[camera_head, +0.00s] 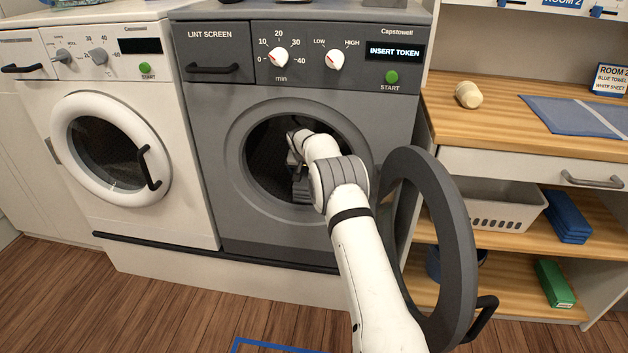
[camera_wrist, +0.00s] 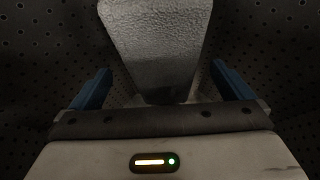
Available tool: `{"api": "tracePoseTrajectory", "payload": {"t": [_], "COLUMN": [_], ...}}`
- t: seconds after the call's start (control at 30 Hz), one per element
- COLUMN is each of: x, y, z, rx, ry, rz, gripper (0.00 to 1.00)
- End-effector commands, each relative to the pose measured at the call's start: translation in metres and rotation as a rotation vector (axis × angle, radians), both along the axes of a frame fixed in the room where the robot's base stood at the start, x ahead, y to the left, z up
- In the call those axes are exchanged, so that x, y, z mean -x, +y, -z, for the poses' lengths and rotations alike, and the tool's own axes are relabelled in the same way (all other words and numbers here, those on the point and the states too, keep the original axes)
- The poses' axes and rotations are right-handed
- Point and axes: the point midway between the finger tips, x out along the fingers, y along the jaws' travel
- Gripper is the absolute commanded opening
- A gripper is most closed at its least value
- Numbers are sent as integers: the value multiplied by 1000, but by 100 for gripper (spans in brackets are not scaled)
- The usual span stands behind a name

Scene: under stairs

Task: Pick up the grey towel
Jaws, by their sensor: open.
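A light grey, rough-textured thing that looks like the grey towel (camera_wrist: 155,40) shows at the top middle of the wrist view. It lies ahead of and between the two blue fingers of my gripper (camera_wrist: 161,70). The fingers are spread wide, with dark gaps between them and the grey thing. In the head view my arm reaches into the open drum of the grey dryer (camera_head: 222,150), and the gripper there is mostly hidden in the dark. I cannot make out the towel in that view.
Perforated dark drum walls (camera_wrist: 40,45) surround the gripper. The round dryer door (camera_head: 462,250) stands open to the right, close beside my arm. A white washer (camera_head: 165,205) is on the left. Shelves on the right hold a basket (camera_head: 490,212) and folded blue cloths (camera_head: 567,215).

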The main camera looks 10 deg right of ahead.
Motion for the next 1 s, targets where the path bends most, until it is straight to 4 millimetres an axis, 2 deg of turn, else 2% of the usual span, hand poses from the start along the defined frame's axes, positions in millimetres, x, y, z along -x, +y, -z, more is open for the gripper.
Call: {"api": "tracePoseTrajectory", "payload": {"t": [0.43, 0.83, 1.0], "x": [-27, -31, -31], "y": [-6, -7, -6], "z": [38, 43, 43], "rx": [0, 0, 0], "ry": [-2, -2, -2], "rz": [-3, -5, -5], "gripper": [100, 100, 88]}}
